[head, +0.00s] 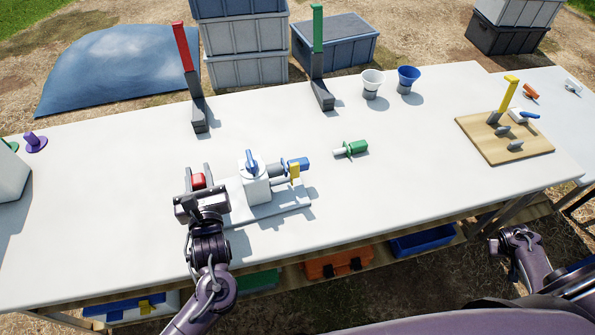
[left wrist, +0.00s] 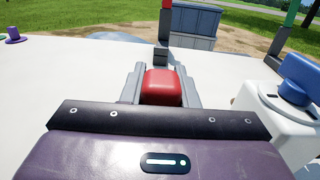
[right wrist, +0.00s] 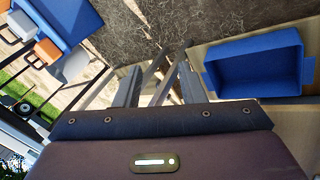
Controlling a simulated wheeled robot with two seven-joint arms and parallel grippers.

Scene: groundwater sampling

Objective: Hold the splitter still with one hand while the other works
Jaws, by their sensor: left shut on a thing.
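The splitter (head: 256,190) is a pale block on a flat plate near the table's front edge, with a blue knob (head: 251,161) on top. A blue-ended fitting (head: 297,164) and a yellow lever (head: 294,174) are on its right side. My left gripper (head: 196,172) is shut on the red grip (head: 198,181) at the splitter's left side. In the left wrist view the red grip (left wrist: 162,87) sits between the two fingers. My right gripper (right wrist: 160,80) is open and empty, off the table's front edge at the right.
A green-and-white fitting (head: 350,148) lies right of the splitter. Red-handled (head: 186,50) and green-handled (head: 317,40) stands rise behind. A white cup (head: 372,82) and blue cup (head: 408,78) stand at the back. A wooden board (head: 530,146) with a yellow lever is at right. A blue bin (right wrist: 255,65) is below.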

